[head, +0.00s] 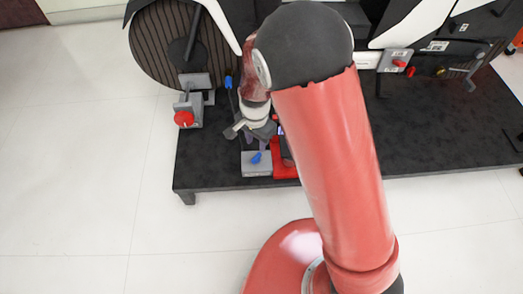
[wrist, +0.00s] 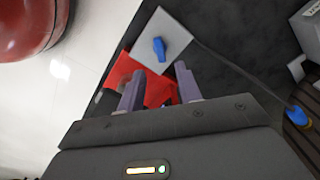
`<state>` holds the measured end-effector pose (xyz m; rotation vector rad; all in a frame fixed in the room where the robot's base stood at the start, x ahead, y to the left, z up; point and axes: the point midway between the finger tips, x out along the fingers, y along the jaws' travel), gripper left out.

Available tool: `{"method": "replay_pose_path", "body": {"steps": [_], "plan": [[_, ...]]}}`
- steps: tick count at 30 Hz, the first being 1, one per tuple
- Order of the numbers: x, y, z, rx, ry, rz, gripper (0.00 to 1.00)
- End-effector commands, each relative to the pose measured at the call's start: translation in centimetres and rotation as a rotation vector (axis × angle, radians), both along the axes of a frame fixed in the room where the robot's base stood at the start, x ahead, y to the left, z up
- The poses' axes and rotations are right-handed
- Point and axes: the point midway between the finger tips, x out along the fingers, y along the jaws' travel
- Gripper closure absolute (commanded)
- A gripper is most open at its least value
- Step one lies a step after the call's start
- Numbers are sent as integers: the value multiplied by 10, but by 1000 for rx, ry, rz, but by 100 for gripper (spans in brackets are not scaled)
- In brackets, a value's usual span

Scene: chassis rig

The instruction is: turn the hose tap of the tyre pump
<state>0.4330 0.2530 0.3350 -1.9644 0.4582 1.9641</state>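A blue tap lever (head: 257,158) stands on a light grey block (head: 256,170) at the front edge of the dark platform. In the wrist view the blue lever (wrist: 159,48) sits upright on the grey plate (wrist: 178,30), just beyond my fingertips. A red pump body (head: 286,170) lies beside the block, partly hidden by my arm; its red part (wrist: 125,68) also shows behind my fingers. My gripper (head: 256,143) is just above and behind the lever. In the wrist view my gripper (wrist: 160,70) is open, with nothing between its fingers.
A dark hose (wrist: 235,68) runs from the block to a blue fitting (wrist: 298,117) by the wheel (head: 160,45). A grey bracket with a red knob (head: 184,118) stands left. Another red-knobbed box (head: 397,61) is at right.

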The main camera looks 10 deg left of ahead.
Motion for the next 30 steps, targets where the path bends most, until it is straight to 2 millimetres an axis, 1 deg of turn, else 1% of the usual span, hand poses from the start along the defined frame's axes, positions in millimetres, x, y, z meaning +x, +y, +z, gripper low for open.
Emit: {"method": "replay_pose_path", "body": {"steps": [5,12,15,19,27,28,30], "plan": [[-1,0,-21,-5,4,-3,65],[-1,0,-60,-5,4,-3,65],[0,0,-71,-4,2,-2,65],[0,0,-79,-4,2,-1,65],[0,0,-80,-3,0,-1,65],[0,0,-80,-3,0,-1,68],[0,0,-79,-3,0,-1,77]]}}
